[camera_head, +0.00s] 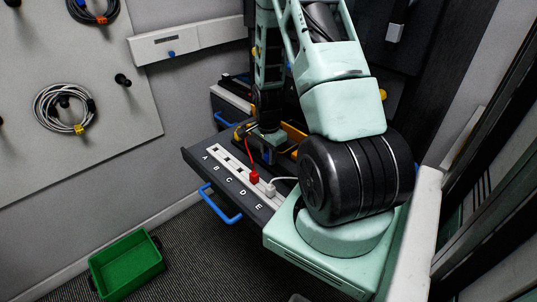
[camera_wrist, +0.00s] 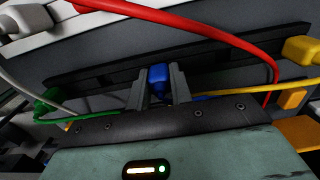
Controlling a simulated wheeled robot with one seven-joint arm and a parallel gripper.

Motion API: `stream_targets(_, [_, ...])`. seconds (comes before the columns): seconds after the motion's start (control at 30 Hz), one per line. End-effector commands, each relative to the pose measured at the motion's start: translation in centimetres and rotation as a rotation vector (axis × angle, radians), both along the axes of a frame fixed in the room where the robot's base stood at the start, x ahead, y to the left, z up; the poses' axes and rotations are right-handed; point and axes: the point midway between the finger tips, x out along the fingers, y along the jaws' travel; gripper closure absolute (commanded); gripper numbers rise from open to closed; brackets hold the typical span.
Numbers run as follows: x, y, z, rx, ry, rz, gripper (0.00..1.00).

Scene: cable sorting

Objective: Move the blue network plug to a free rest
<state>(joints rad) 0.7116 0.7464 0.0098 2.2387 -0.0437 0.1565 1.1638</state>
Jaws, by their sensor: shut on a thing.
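The blue network plug (camera_wrist: 157,74) is between the two fingers of my gripper (camera_wrist: 160,84) in the wrist view, and the gripper is shut on it. In the head view, my gripper (camera_head: 266,150) is behind the white rest strip, on its far side, with a bit of the blue plug (camera_head: 268,157) showing below it. The white rest strip (camera_head: 225,161) has places lettered A to E. A red plug (camera_head: 254,177) stands by D and a white plug (camera_head: 270,190) by E. A, B and C look empty. The blue plug's cable is mostly hidden.
In the wrist view, a red cable (camera_wrist: 215,27) arches close over the gripper. A yellow plug (camera_wrist: 301,50) is at the right and a green plug (camera_wrist: 45,108) at the left. A green bin (camera_head: 127,264) stands on the floor. Coiled cables (camera_head: 64,107) hang on the wall panel.

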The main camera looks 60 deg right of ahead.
Motion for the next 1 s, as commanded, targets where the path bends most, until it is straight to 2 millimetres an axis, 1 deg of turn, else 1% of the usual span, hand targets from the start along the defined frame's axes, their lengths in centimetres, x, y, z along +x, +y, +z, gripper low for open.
stream_targets(0.37, [0.01,-0.01,-0.03,0.000,0.000,0.001,1.00])
stream_targets(0.4, [0.01,0.00,-0.03,0.000,0.000,0.001,0.73])
stream_targets(0.47, [0.01,-0.01,-0.03,0.000,0.000,0.001,0.57])
stream_targets(0.5, [0.01,0.00,-0.03,0.000,0.000,0.001,0.53])
stream_targets(0.67, [0.00,-0.01,-0.03,0.000,0.000,0.001,0.53])
stream_targets(0.7, [0.00,0.00,-0.03,0.000,0.000,0.001,0.48])
stream_targets(0.77, [0.00,0.00,-0.03,0.000,0.000,0.001,0.32])
stream_targets(1.0, [0.00,0.00,-0.03,0.000,0.000,0.001,0.32])
